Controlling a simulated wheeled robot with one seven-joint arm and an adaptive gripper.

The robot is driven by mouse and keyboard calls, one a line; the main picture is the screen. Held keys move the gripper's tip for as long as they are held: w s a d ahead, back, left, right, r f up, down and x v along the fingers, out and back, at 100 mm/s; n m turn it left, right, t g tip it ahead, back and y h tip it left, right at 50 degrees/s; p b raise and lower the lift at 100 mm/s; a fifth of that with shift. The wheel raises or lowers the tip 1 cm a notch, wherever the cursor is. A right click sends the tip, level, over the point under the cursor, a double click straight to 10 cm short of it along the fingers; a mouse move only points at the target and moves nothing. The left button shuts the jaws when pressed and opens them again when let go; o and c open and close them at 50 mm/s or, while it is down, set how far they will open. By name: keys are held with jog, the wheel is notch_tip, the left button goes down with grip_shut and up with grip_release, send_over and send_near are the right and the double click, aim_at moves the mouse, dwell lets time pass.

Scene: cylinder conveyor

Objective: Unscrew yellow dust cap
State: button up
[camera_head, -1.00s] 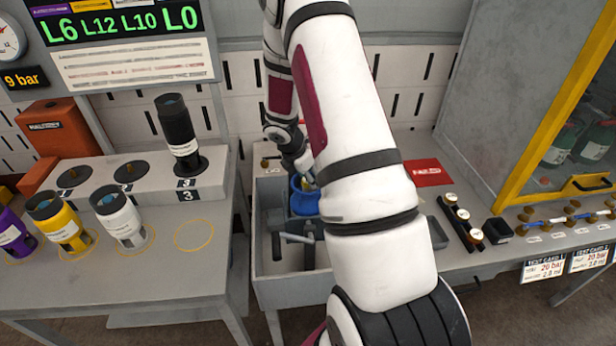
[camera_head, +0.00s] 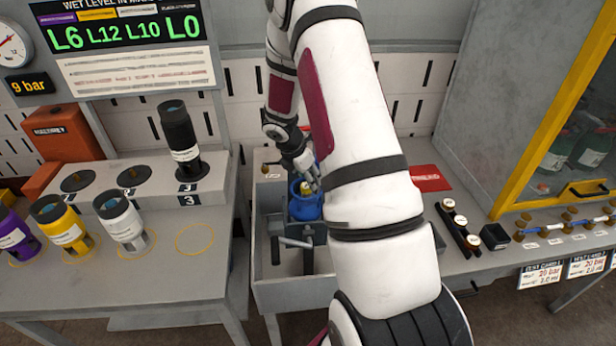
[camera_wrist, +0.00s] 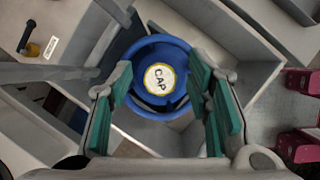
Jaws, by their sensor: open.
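The dust cap (camera_wrist: 160,78) has a yellow rim and a white top lettered "CAP". It sits at the centre of a blue ring-shaped collar (camera_wrist: 152,49) in the wrist view. In the head view the blue collar (camera_head: 305,207) stands in a grey bin, with a bit of yellow cap (camera_head: 306,188) showing at its top. My gripper (camera_wrist: 165,100) is open, with green finger pads on either side of the cap. I cannot tell how far the fingertips are above it. In the head view my gripper (camera_head: 304,168) is over the collar, and my arm hides part of the area.
The grey bin (camera_head: 262,262) has raised walls around the collar and a grey handle-like bar (camera_head: 294,241). Black (camera_head: 177,140), white (camera_head: 122,222), yellow (camera_head: 58,228) and purple (camera_head: 14,238) cylinders stand at left. A black strip of round caps (camera_head: 460,228) and a glazed cabinet are at right.

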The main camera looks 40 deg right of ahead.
aim_at(306, 189)
jog(key=shift+f, duration=0.1)
jog(key=shift+f+b, duration=0.4)
jog(key=shift+f, duration=0.75)
jog(key=shift+a, duration=0.15)
